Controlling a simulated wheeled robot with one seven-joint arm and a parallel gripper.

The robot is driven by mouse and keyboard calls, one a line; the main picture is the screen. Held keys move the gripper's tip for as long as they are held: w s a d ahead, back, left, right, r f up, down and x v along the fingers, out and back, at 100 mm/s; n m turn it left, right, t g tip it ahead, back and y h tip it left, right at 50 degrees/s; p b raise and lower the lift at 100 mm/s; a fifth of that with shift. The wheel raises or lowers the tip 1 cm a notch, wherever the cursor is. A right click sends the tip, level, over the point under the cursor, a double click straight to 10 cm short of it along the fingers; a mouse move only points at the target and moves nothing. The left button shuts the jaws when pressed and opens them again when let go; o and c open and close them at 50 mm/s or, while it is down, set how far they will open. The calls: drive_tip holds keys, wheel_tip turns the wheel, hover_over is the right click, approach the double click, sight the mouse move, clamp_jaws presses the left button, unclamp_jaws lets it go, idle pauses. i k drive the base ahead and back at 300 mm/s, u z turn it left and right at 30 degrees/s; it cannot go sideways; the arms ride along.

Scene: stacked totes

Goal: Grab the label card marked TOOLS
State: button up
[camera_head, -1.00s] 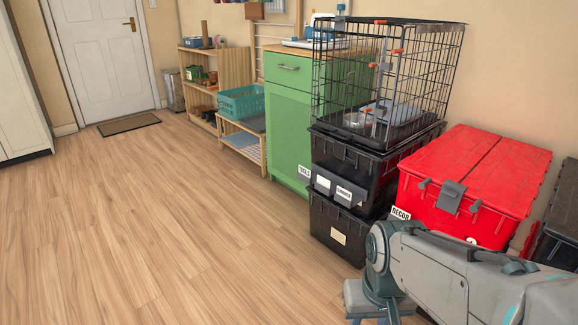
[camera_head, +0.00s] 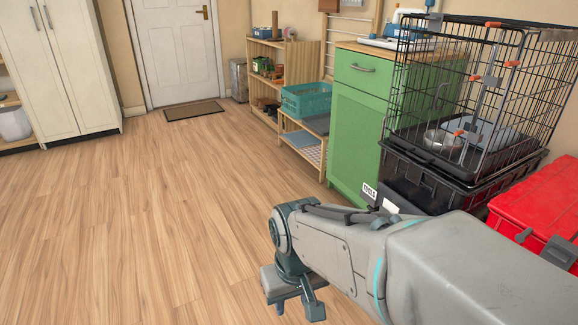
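The white label card marked TOOLS (camera_head: 369,191) shows beside the lower right of the green cabinet, at the left end of the black totes. It stands out toward the floor side, and I cannot tell what holds it. Another pale card (camera_head: 390,206) shows just right of it, partly hidden by my arm. My gripper (camera_head: 294,306) points down over the floor, left of and nearer than the card, apart from it. Its fingers are too unclear to tell whether they are open.
A black tote (camera_head: 436,192) bears a wire cage (camera_head: 478,95). A red-lidded tote (camera_head: 545,205) is at the right. The green cabinet (camera_head: 357,140) stands behind the card. My arm hides the lower totes. The wood floor (camera_head: 150,220) at the left is clear.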

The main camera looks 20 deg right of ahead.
sight(370, 190)
drive_tip(key=z, duration=0.1)
drive_tip(key=i, duration=0.7)
drive_tip(key=z, duration=0.9)
drive_tip(key=i, duration=0.5)
drive_tip(key=z, duration=0.55)
